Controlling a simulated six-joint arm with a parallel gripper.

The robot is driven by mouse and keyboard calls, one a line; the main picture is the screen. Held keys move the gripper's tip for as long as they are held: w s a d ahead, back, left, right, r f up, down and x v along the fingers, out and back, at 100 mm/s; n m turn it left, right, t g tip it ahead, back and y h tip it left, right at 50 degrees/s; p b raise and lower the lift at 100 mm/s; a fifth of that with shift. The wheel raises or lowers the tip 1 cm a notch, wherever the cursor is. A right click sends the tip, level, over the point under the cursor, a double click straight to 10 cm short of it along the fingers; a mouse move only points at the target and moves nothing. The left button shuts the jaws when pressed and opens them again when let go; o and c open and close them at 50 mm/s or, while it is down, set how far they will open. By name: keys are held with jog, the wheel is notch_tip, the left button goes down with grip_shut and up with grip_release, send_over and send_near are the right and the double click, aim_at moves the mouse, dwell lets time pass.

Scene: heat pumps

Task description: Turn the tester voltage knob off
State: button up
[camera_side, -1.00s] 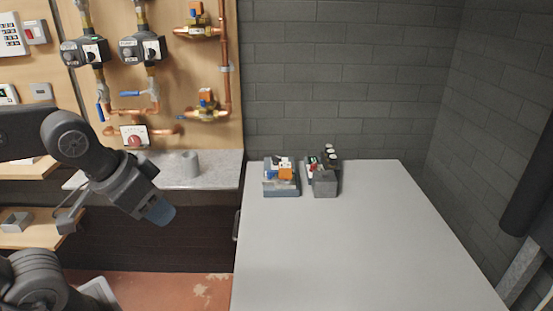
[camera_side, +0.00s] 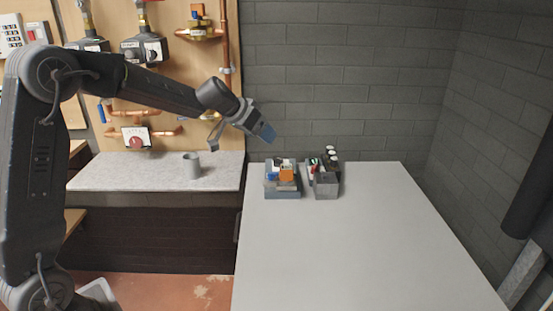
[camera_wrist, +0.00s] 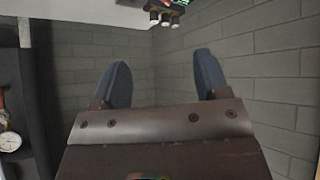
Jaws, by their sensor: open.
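Two small grey devices sit at the back left of the grey table. The left device (camera_side: 283,190) carries orange, blue and white parts. The right device (camera_side: 326,186) carries red, green and white parts and several black cylinders with pale tops (camera_side: 332,155). I cannot tell which part is the tester voltage knob. My gripper (camera_side: 265,132) is above and slightly left of the devices, apart from them. In the wrist view my gripper (camera_wrist: 162,75) has its two blue fingers spread with nothing between them; the black cylinders (camera_wrist: 163,17) show at the top edge, beyond the fingertips.
A wooden panel with copper pipes, pumps and a red-knobbed dial (camera_side: 136,138) stands at the left. A grey cup (camera_side: 191,165) stands on the stone shelf (camera_side: 120,172). The table (camera_side: 340,255) is bare in front of the devices. A grey block wall (camera_side: 350,75) is behind.

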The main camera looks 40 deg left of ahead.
jog(key=y, duration=0.1)
send_near(277, 158)
jog(key=shift+n+t, duration=0.3)
jog(key=shift+n, duration=0.1)
jog(key=x, duration=0.9)
jog(key=shift+d+f, duration=0.1)
jog(key=shift+f, duration=0.3)
jog(key=shift+c, duration=0.5)
jog(key=c, duration=0.8)
jog(key=shift+n+y, duration=0.3)
jog(key=shift+y, duration=0.1)
jog(key=shift+d+n+y, duration=0.15)
jog(key=shift+n+y, duration=0.55)
jog(key=shift+n, duration=0.1)
jog(key=shift+n+y, duration=0.3)
jog(key=shift+n, duration=0.1)
